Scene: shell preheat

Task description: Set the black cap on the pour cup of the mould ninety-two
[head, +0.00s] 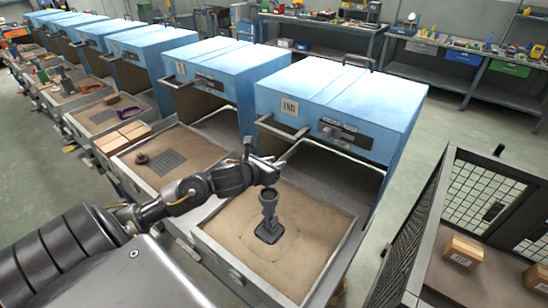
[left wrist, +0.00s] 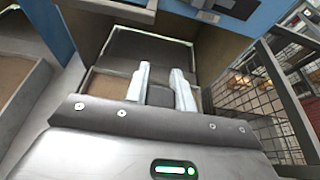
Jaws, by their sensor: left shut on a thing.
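The mould (head: 270,234) is a dark piece standing upright in the sand of the nearest pulled-out tray (head: 333,263), with a flared pour cup (head: 268,194) on top. My left gripper (head: 269,168) is just above the pour cup. In the left wrist view, its two pale fingers (left wrist: 162,88) are a little apart, with something dark between them. This seems to be the black cap, but its outline is not clear. Whether it touches the cup cannot be told. In the left wrist view the mould is hidden. My right gripper is not in view.
The blue oven (head: 345,95) stands open behind the tray. A neighbouring tray (head: 165,193) holds a dark round piece (head: 142,158) and a grid plate. A black mesh cage (head: 410,235) with cardboard boxes (head: 462,251) stands close on the right.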

